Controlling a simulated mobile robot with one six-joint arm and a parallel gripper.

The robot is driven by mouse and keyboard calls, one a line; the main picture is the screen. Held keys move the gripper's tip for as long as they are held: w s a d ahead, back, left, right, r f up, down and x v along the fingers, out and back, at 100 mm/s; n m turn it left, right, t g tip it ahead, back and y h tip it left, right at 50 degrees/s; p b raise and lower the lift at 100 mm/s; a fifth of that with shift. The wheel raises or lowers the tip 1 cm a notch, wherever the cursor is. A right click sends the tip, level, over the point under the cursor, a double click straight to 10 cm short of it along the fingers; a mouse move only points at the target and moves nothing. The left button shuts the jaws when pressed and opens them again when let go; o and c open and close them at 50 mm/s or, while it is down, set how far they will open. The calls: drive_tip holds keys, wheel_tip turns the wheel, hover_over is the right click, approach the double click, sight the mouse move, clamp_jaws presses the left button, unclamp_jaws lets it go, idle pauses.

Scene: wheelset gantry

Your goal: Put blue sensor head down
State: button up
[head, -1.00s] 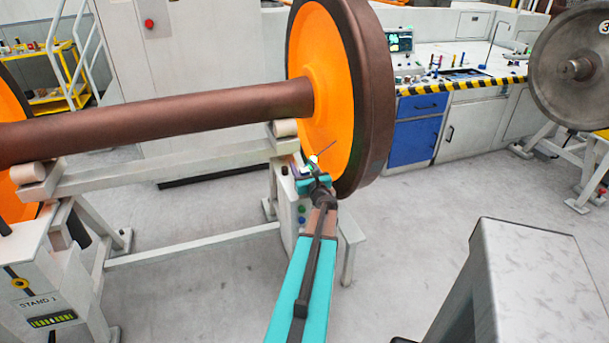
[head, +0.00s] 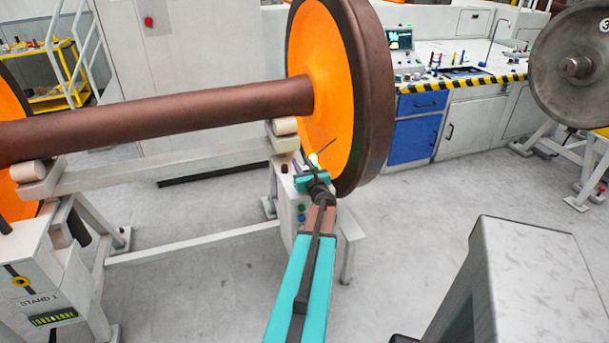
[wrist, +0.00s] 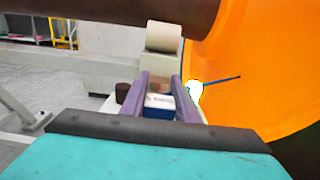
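The blue sensor head (wrist: 159,107), a small block with a white labelled top, sits between the two purple fingers of my gripper (wrist: 161,92) in the wrist view. It fills the gap, and the fingers look shut on it. In the head view my gripper (head: 311,176) is low beside the orange wheel face, above the small white shelf at the stand's right end. The head view hides the blue block behind the gripper. I cannot tell whether its underside touches the shelf.
The orange wheel (head: 320,75) with its brown rim stands close on the right of my gripper. The brown axle (head: 170,118) rests on rollers of the white stand (head: 190,165). A white glowing piece with a dark rod (wrist: 195,90) is just right of the fingers.

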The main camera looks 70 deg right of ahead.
clamp_jaws()
drive_tip(key=shift+r, duration=0.15)
drive_tip(key=shift+r+b, duration=0.45)
drive_tip(key=shift+r, duration=0.85)
drive_tip(key=shift+a+r, duration=0.15)
drive_tip(key=shift+r, duration=0.2)
drive_tip(key=s+a+b, duration=0.1)
drive_tip(key=a, duration=0.2)
drive_tip(key=s+a, duration=0.1)
drive_tip(key=a, duration=0.2)
drive_tip(key=s+a+r+b, duration=0.1)
drive_tip(key=s+a, duration=0.1)
drive_tip(key=a, duration=0.2)
drive_tip(key=shift+a+b, duration=0.1)
drive_tip(key=shift+b, duration=0.25)
drive_tip(key=p, duration=0.1)
drive_tip(key=a, duration=0.1)
drive_tip(key=s+a+p, duration=0.1)
drive_tip(key=shift+r+p, duration=0.25)
drive_tip(key=shift+p, duration=0.05)
drive_tip(key=p, duration=0.3)
drive_tip(key=shift+s+a, duration=0.1)
drive_tip(key=shift+a, duration=0.3)
